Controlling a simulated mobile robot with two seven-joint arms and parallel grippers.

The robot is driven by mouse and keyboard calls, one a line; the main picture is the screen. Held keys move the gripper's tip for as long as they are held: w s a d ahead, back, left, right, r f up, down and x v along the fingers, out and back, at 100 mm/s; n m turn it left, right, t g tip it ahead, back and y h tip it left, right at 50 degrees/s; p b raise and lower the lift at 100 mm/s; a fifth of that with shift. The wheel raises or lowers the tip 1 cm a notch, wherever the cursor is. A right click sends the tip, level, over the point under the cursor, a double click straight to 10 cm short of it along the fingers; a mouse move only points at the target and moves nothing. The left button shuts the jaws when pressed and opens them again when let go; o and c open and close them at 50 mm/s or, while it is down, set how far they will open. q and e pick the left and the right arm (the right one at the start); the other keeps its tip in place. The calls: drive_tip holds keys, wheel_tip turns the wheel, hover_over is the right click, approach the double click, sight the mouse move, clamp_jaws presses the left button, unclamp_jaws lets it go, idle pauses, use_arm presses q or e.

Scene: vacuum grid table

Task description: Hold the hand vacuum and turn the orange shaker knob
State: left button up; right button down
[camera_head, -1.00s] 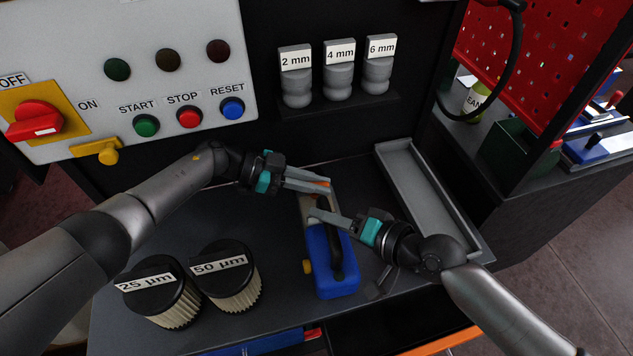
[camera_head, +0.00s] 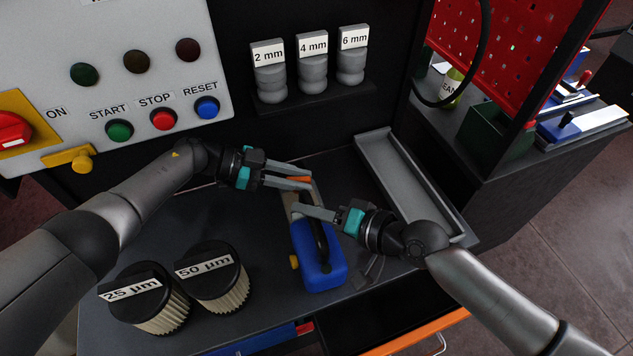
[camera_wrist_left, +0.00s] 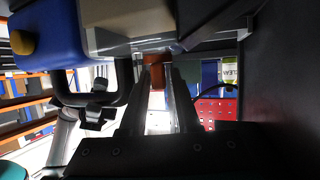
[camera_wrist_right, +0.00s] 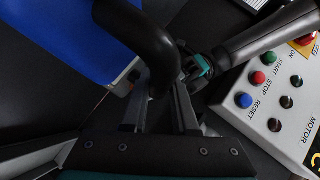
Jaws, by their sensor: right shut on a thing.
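The blue hand vacuum (camera_head: 318,270) sits on the dark table, its black handle (camera_head: 320,238) on top. The handle also shows in the right wrist view (camera_wrist_right: 150,42), between the fingers. My right gripper (camera_head: 300,211) is shut on this handle. The orange shaker knob (camera_head: 297,179) is at the vacuum's far end, partly covered by my left fingers. My left gripper (camera_head: 308,184) is open, with one finger on each side of the knob. In the left wrist view the knob (camera_wrist_left: 155,72) lies between the fingertips; whether they touch it is unclear.
Two filters, 25 µm (camera_head: 150,305) and 50 µm (camera_head: 212,283), stand left of the vacuum. A grey tray (camera_head: 458,218) lies to the right. Three labelled nozzles (camera_head: 312,72) stand on a back shelf. A control panel (camera_head: 55,75) is at the back left.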

use_arm(q)
drive_tip(key=shift+f+n+t, duration=0.1)
drive_tip(key=shift+n+t, duration=0.2)
